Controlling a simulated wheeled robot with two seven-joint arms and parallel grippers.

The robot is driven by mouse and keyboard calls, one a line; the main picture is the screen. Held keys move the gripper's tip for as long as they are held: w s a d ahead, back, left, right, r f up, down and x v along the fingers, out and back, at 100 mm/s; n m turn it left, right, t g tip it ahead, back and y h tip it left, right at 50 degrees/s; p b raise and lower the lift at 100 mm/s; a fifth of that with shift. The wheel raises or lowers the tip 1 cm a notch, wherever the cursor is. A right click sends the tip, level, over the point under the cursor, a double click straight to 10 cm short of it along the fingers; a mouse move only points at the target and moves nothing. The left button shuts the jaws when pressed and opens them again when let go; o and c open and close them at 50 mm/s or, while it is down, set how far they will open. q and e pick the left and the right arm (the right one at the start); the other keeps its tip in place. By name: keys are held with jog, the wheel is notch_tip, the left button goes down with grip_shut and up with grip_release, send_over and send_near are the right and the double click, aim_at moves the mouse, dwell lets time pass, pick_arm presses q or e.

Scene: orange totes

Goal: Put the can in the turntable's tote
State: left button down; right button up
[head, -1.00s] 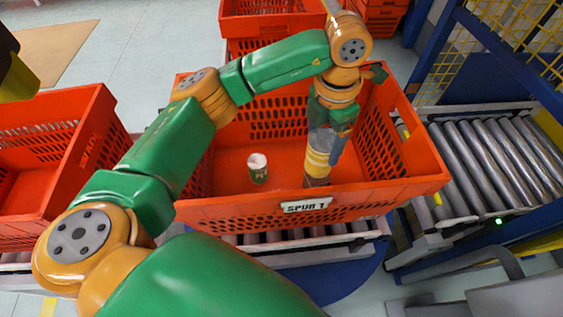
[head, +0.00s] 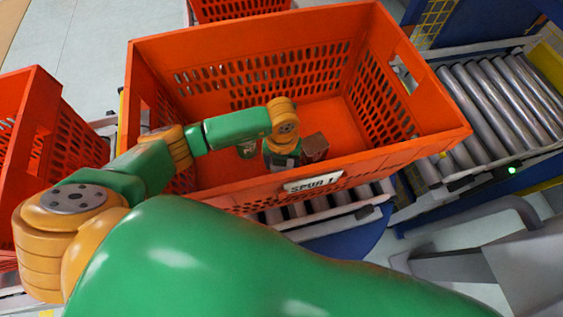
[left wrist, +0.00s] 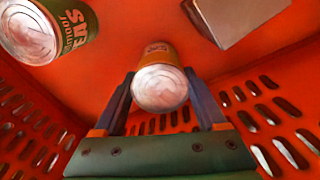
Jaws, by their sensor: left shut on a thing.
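The orange tote labelled SPUR 1 (head: 150,60) stands on rollers in the middle of the head view. My left gripper (head: 283,160) is down inside it. In the left wrist view the fingers are shut on a can (left wrist: 160,86) with an orange-brown label and a pale metal end. The head view hides this can behind the gripper. My right gripper is not in view.
A brown box (head: 315,147) is inside the tote, just right of the gripper; a box face (left wrist: 228,18) shows in the wrist view. Another orange tote (head: 35,95) stands at left. A roller conveyor (head: 500,105) runs at right. The tote's right floor looks clear.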

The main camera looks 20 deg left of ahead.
pick_arm(q)
jog(key=shift+f, duration=0.1)
jog(key=shift+c, duration=1.9)
grip_release()
jog(key=shift+f, duration=0.1)
jog(key=o, duration=0.4)
notch_tip(320, 180, up, 12)
jog(key=shift+r+p, duration=0.2)
jog(key=shift+p, duration=0.7)
